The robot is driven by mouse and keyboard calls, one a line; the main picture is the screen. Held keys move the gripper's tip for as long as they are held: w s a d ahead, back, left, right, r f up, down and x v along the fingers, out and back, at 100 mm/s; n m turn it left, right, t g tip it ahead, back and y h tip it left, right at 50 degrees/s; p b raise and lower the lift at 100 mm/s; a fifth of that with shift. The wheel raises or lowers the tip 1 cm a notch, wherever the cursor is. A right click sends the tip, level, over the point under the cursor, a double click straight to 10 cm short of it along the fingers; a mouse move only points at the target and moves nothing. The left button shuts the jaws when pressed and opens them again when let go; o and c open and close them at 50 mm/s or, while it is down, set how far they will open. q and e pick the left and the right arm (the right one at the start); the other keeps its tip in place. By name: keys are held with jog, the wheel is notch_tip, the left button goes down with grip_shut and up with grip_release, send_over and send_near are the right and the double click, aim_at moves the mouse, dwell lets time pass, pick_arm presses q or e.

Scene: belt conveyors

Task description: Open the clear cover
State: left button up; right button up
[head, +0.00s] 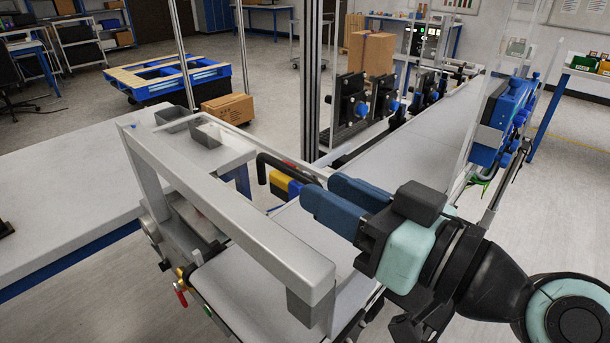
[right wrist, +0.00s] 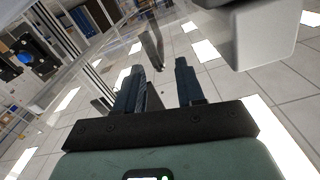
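My right gripper (head: 316,190) reaches in from the right, with two dark blue fingers spread apart and nothing between them. Just beyond its fingertips is a curved black handle (head: 275,161), beside the grey frame over the belt. In the right wrist view the open fingers (right wrist: 160,80) point toward a dark bar (right wrist: 153,48), which looks like this handle; I see no contact. A clear panel (head: 517,42) stands upright at the right of the conveyor. I cannot make out clearly which see-through sheet the handle belongs to. My left gripper is not in view.
A thick grey frame (head: 230,212) crosses the near belt (head: 250,290), close to my right gripper. Yellow and red parts (head: 282,183) sit by the handle. A blue device (head: 502,122) is at the right. The far belt (head: 405,150) is clear. A white table (head: 70,210) stands left.

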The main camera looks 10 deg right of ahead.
aim_at(306, 175)
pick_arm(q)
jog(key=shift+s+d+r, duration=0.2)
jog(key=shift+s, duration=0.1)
pick_arm(e)
jog(key=shift+x, duration=2.35)
